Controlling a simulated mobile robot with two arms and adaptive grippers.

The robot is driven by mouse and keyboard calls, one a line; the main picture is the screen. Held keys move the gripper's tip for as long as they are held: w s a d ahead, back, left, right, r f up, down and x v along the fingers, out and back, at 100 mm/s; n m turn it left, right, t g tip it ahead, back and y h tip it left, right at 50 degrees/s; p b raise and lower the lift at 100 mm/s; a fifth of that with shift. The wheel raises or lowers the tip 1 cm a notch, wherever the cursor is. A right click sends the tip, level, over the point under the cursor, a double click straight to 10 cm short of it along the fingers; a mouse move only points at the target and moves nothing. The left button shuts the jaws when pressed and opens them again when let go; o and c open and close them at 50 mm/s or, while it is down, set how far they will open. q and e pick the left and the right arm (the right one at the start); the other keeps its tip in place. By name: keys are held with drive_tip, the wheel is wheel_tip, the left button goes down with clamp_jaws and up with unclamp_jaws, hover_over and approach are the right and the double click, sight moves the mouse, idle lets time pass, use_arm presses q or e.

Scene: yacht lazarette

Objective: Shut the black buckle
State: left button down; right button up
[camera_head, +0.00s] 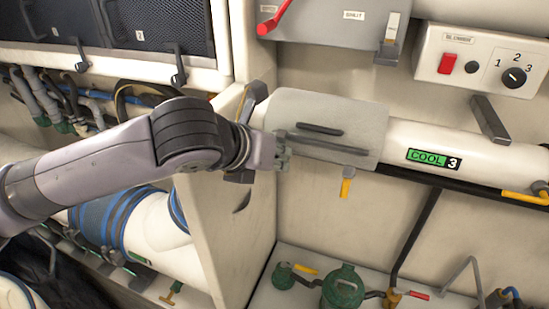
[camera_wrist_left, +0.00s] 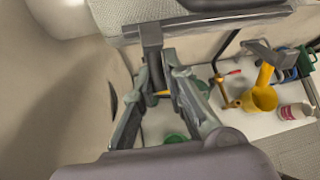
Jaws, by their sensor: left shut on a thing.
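A grey padded sleeve (camera_head: 360,112) wraps the white pipe on the back wall; it also shows at the top of the left wrist view (camera_wrist_left: 110,12). What looks like the black buckle (camera_wrist_left: 151,38) is a dark upright piece hanging below the sleeve's edge. My left gripper (camera_head: 283,150) is at the sleeve's lower left end. In the left wrist view its fingers (camera_wrist_left: 168,78) are closed at this dark piece. The exact contact is partly hidden by the fingers. In the head view the gripper covers this spot. My right gripper is not in view.
Two dark bars (camera_head: 320,129) lie along the sleeve. A grey clip with a yellow tab (camera_head: 346,188) hangs below it. The pipe bears a green COOL 3 label (camera_head: 434,159). A cream partition (camera_head: 237,195) stands left of the gripper. Green valves (camera_head: 343,288) stand below.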

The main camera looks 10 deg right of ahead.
use_arm(q)
drive_tip(key=shift+w+d+r+g+y, duration=0.15)
drive_tip(key=shift+w+r+g+y, duration=0.2)
drive_tip(key=shift+g, duration=0.2)
drive_tip(key=shift+w+d+r+g+y, duration=0.1)
drive_tip(key=shift+r+g+y, duration=0.15)
drive_tip(key=shift+g+y, duration=0.25)
drive_tip(key=shift+g, duration=0.25)
drive_tip(key=c, duration=1.7)
unclamp_jaws()
drive_tip(key=shift+w+f, duration=0.1)
drive_tip(key=shift+o, duration=0.2)
drive_tip(key=v, duration=1.2)
